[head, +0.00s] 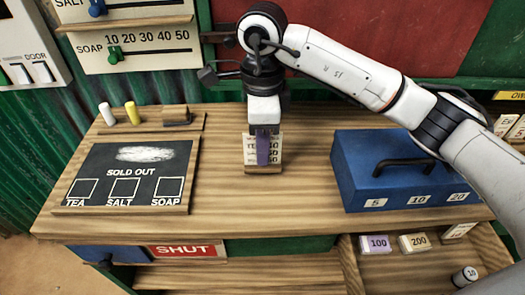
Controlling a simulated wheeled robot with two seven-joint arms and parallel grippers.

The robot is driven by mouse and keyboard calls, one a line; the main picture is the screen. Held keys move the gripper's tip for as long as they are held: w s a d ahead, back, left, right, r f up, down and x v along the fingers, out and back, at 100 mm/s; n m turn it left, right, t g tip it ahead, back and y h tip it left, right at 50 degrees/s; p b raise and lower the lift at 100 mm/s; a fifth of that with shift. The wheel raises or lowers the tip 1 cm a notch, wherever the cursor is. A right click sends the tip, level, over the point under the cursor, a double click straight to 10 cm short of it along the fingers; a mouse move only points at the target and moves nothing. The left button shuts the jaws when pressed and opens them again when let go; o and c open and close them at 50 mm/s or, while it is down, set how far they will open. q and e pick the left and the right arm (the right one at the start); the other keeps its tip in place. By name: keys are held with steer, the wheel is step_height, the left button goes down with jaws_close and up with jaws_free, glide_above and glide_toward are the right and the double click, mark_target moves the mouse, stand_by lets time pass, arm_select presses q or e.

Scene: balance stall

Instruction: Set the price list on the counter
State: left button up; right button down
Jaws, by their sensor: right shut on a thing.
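The price list (276,148) is a small pale card with TEA and other lines of print, on a wooden foot. It is upright at the middle of the wooden counter (225,190). My right gripper (263,150) points down from above and is shut on the price list, its finger covering the middle of the print. The foot appears at the counter top; I cannot tell whether it touches. My left gripper is not in view.
A SOLD OUT chalkboard (128,172) lies at the left, with chalks (132,113) and an eraser (176,115) behind it. A blue cash box (375,185) stands right. An open drawer (350,268) is below. The counter before the price list is clear.

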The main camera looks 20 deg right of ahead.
steer(key=shift+f, duration=0.6)
steer(key=shift+f, duration=0.2)
steer(key=c, duration=1.9)
jaws_free()
step_height(320, 180, up, 12)
steer(key=shift+r+p, duration=0.25)
steer(key=shift+p, duration=0.05)
